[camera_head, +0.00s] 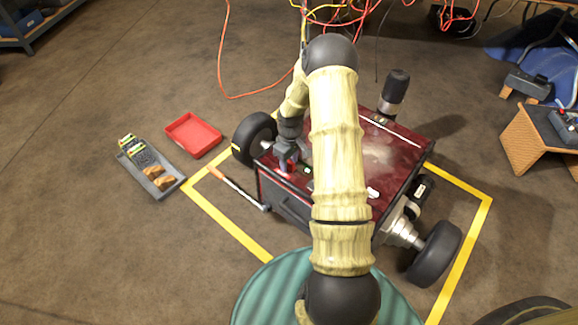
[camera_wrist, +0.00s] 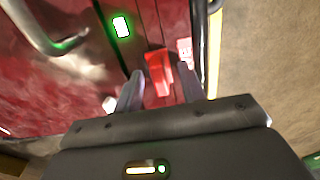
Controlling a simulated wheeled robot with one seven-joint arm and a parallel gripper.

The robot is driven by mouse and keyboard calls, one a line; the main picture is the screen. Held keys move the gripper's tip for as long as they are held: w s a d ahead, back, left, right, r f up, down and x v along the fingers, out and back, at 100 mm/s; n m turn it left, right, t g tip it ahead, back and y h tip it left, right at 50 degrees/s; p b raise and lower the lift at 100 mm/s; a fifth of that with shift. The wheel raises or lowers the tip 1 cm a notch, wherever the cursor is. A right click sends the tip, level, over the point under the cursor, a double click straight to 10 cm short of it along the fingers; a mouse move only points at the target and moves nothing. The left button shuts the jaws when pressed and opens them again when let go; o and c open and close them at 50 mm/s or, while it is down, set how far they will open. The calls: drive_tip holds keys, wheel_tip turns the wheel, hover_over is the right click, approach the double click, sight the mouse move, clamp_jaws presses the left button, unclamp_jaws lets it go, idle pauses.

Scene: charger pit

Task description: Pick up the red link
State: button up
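The red link (camera_wrist: 159,74) is a small red block in the wrist view. It lies at a dark slot in the top of the dark red wheeled machine (camera_head: 403,158). My gripper (camera_wrist: 158,80) is over it, with one finger on each side and the link between them. The fingers are apart, and a gap shows beside the link, so the gripper looks open. In the head view my gripper (camera_head: 287,166) is at the left part of the machine's top, and a bit of red (camera_head: 284,169) shows by its fingertips. How deep the fingers reach around the link is hard to tell.
A red tray (camera_head: 193,136) and a grey tray (camera_head: 163,187) with small parts lie on the floor to the left. A handled tool (camera_head: 239,189) lies beside the machine. A black cylinder (camera_head: 395,87) stands on its far edge. A metal tube (camera_wrist: 45,30) is near my gripper.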

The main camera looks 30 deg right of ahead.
sight(289, 161)
clamp_jaws()
wheel_tip(289, 161, up, 10)
drive_tip(key=p, duration=0.4)
drive_tip(key=shift+p, duration=0.35)
drive_tip(key=shift+a, duration=0.1)
drive_tip(key=s+a+r+m+p, duration=0.1)
drive_tip(key=a+r+m, duration=0.1)
drive_tip(key=a, duration=0.5)
drive_tip(key=s+a+r+m+p, duration=0.1)
drive_tip(key=a+r+m, duration=0.1)
drive_tip(key=a, duration=0.6)
drive_tip(key=shift+s+r+m, duration=0.15)
drive_tip(key=shift+r+m, duration=0.15)
drive_tip(key=shift+r, duration=0.1)
